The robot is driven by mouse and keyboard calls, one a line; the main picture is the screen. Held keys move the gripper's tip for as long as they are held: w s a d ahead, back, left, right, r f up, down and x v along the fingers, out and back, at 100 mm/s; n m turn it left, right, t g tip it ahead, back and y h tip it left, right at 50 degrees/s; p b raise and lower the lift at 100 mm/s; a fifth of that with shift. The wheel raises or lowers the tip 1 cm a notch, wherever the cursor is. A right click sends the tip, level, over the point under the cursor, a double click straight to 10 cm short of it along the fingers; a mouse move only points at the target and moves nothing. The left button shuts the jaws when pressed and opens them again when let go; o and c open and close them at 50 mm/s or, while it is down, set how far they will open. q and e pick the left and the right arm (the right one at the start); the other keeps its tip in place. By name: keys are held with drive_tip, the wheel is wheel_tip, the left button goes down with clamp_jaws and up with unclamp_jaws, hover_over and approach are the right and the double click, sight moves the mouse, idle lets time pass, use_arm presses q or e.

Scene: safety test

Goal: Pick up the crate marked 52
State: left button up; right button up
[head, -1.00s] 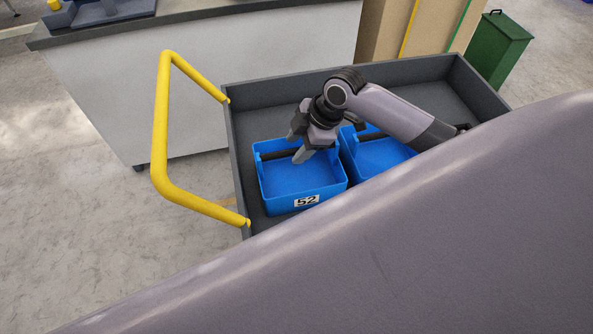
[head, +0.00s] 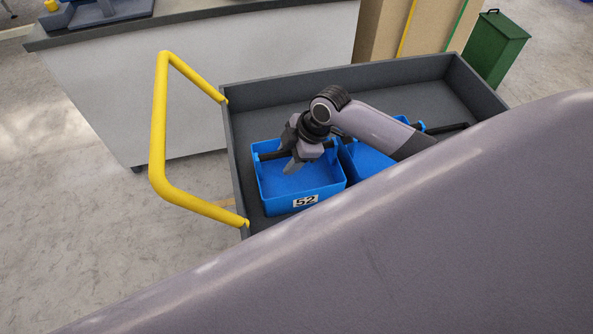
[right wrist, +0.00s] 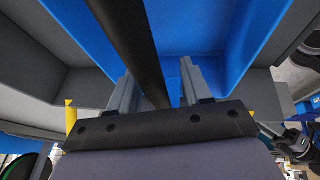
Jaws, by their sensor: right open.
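The blue crate marked 52 (head: 322,190) stands in the near left part of a grey cart tray (head: 330,84), its white label facing front. A dark handle bar (head: 268,155) runs across its back part. My right gripper (head: 291,166) is open and points down over this crate at the bar. In the right wrist view, my right gripper (right wrist: 160,88) has the dark bar (right wrist: 133,40) passing between its two fingers, with blue crate walls (right wrist: 245,45) around. I cannot tell whether the fingers touch the bar. My left gripper is not in view.
A second blue crate (head: 366,162) stands close on the right, partly hidden by my right arm. The cart has a yellow push handle (head: 159,120) on its left. A counter (head: 200,90), cardboard-coloured boxes (head: 380,35) and a green bin (head: 497,48) stand behind.

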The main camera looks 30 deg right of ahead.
drive_tip(key=shift+f, duration=0.1)
clamp_jaws()
idle(0.4)
